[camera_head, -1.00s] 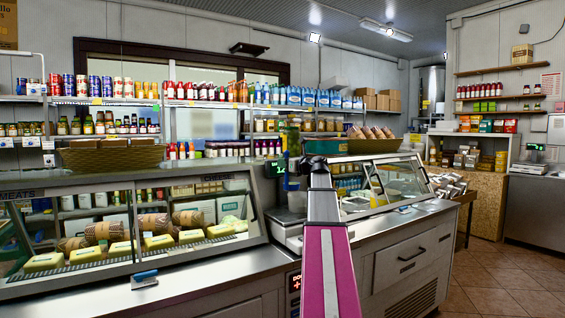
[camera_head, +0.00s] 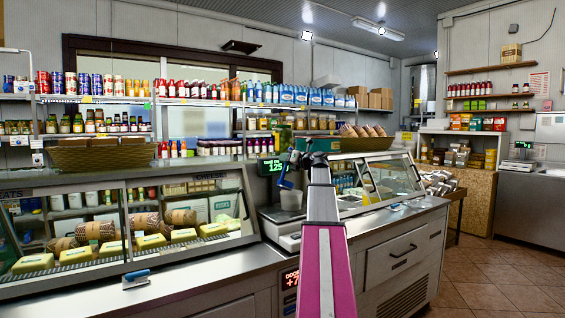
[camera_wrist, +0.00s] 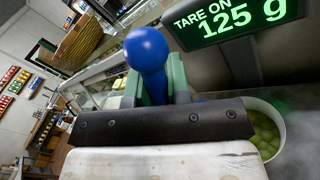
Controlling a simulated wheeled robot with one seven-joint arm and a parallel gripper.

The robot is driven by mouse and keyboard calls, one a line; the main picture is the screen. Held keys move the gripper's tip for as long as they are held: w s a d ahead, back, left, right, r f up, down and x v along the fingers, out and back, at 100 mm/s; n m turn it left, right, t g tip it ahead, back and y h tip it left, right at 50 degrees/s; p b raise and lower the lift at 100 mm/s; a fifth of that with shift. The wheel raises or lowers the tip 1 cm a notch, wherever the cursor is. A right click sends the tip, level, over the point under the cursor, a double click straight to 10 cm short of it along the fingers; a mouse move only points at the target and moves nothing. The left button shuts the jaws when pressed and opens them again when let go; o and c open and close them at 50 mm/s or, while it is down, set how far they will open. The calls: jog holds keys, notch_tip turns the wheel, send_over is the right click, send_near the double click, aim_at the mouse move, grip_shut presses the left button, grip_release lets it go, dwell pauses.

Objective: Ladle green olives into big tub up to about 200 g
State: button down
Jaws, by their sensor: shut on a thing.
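My gripper (camera_wrist: 158,90) is shut on the ladle's handle, whose round blue end (camera_wrist: 147,47) sticks up between the green fingers in the wrist view. The ladle's bowl is hidden. In the head view my gripper (camera_head: 290,166) is above a pale tub (camera_head: 291,200) on the counter scale (camera_head: 286,226). The tub (camera_wrist: 283,123) shows at lower right in the wrist view, beside and beyond the gripper, with green olives (camera_wrist: 262,130) inside. The scale display (camera_wrist: 238,24) reads "TARE ON 125 g"; it also shows in the head view (camera_head: 270,167).
A glass deli case (camera_head: 125,225) with cheeses and meats stands at left, and another glass case (camera_head: 390,180) at right. A wicker basket (camera_head: 100,157) sits on the left case. Tiled floor is clear at right.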

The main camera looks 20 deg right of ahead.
jog(key=w+d+m, duration=0.3)
jog(key=d+m, duration=0.3)
jog(key=m, duration=0.1)
jog(key=shift+w+d+f, duration=0.15)
jog(key=shift+d+f, duration=0.05)
jog(key=shift+f, duration=0.25)
dwell(0.7)
jog(key=s+a+r+n, duration=0.2)
jog(key=s+a+n, duration=0.3)
jog(key=a+n, duration=0.6)
jog(key=shift+s+n, duration=0.4)
jog(key=shift+n, duration=0.4)
jog(key=shift+a+r, duration=0.1)
